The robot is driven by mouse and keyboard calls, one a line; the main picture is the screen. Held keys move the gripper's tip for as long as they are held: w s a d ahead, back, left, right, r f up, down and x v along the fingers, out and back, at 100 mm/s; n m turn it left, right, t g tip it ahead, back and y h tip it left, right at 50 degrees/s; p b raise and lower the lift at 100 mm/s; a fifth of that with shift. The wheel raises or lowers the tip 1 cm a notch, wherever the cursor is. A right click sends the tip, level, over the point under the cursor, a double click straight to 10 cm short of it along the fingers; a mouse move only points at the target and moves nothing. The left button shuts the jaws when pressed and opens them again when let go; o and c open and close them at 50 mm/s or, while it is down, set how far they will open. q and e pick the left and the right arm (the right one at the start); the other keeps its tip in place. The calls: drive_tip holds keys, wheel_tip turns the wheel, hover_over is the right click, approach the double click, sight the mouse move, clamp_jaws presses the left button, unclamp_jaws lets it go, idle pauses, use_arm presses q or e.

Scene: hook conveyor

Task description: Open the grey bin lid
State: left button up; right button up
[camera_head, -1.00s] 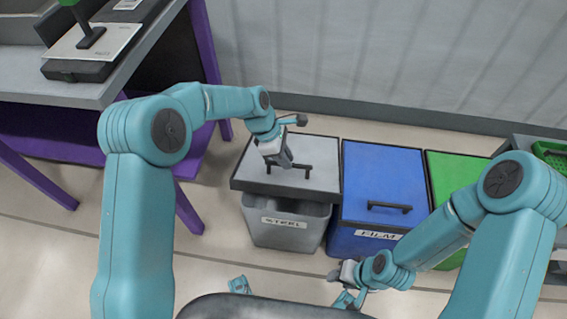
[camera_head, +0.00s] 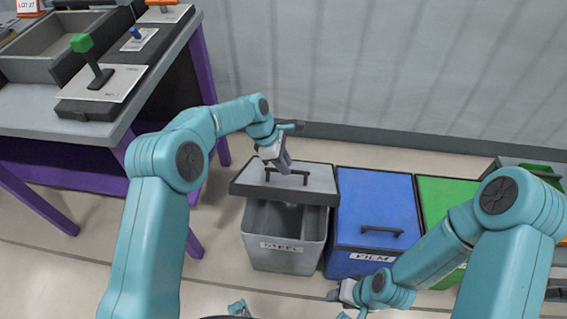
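The grey bin (camera_head: 284,248) carries a STEEL label on its front. Its grey lid (camera_head: 312,184) is tilted, with its front edge raised off the rim, and the dark inside shows below it. A black bar handle (camera_head: 290,173) sits on the lid. My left gripper (camera_head: 281,166) is at the left part of this handle; its fingertips are partly hidden, so I cannot tell whether they close on it. My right gripper (camera_head: 342,294) is low in the picture, in front of the blue bin and away from the grey lid; its fingers are too small to read.
A blue bin (camera_head: 378,205) labelled FILM stands right beside the grey one, its lid down. A green bin (camera_head: 440,195) is further right, partly behind my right arm. A workbench (camera_head: 170,60) with purple legs stands at left. A wall is behind the bins.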

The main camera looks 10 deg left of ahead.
use_arm(q)
drive_tip(key=o, duration=0.5)
drive_tip(key=shift+w+a+f, duration=0.15)
drive_tip(key=shift+w+f, duration=0.6)
drive_tip(key=shift+f, duration=0.15)
drive_tip(key=shift+s+r, duration=0.3)
drive_tip(key=shift+r, duration=0.1)
drive_tip(key=shift+c, duration=1.1)
drive_tip(key=shift+w+f, duration=0.15)
use_arm(e)
drive_tip(key=shift+w+f, duration=0.2)
drive_tip(key=shift+f, duration=0.05)
drive_tip(key=shift+s, duration=0.1)
use_arm(q)
drive_tip(key=shift+r, duration=0.2)
use_arm(e)
drive_tip(key=shift+r, duration=0.1)
use_arm(q)
drive_tip(key=p+v, duration=0.3)
drive_tip(key=v, duration=1.3)
drive_tip(key=shift+s+r, duration=0.2)
drive_tip(key=shift+s, duration=0.15)
use_arm(e)
wheel_tip(320, 180, up, 3)
drive_tip(key=shift+f, duration=0.1)
